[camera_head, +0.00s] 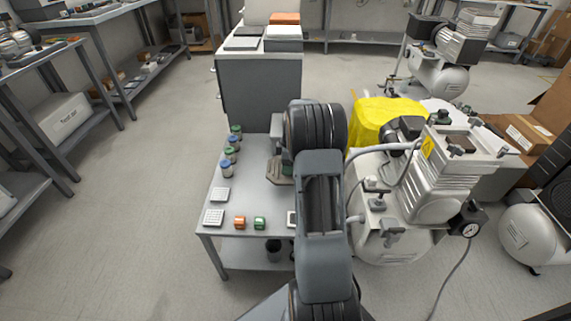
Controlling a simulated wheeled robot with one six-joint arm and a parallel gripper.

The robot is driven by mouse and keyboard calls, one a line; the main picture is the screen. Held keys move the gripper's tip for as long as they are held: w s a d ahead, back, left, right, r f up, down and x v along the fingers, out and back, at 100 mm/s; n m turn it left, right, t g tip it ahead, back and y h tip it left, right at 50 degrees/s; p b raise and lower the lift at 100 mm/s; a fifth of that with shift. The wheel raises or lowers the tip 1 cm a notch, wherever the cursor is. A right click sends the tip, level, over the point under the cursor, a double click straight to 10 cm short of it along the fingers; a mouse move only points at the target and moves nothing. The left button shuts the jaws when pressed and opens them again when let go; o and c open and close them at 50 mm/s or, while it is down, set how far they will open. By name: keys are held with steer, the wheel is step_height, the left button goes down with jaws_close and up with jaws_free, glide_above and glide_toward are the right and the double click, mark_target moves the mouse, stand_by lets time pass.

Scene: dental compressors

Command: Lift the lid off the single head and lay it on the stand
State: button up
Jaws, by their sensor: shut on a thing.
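The compressor at the right has a ribbed grey head (440,185) with a pale flat top (470,143) that carries several dark clamps or knobs. I cannot tell from this view whether that top is the lid. The stand (240,205) is a small grey metal table left of the compressor. My arm rises through the middle of the picture and covers the stand's right side. My gripper is hidden behind my arm, so neither its jaws nor anything held in them shows. A grey-green, vise-like thing (280,170) shows at the arm's left edge over the stand; part of it is hidden.
Several jars (231,154) line the stand's left edge. A grey cabinet (262,90) stands behind. Yellow cloth (388,117) lies behind the compressor. Floor at left is clear.

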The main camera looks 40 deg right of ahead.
steer(key=shift+f+b, duration=1.65)
steer(key=shift+f, duration=1)
steer(key=shift+f, duration=0.25)
stand_by(0.4)
steer(key=o, duration=1.4)
steer(key=shift+f, duration=0.1)
steer(key=shift+o, duration=0.5)
steer(key=shift+r+p, duration=2.55)
steer(key=shift+r, duration=1.05)
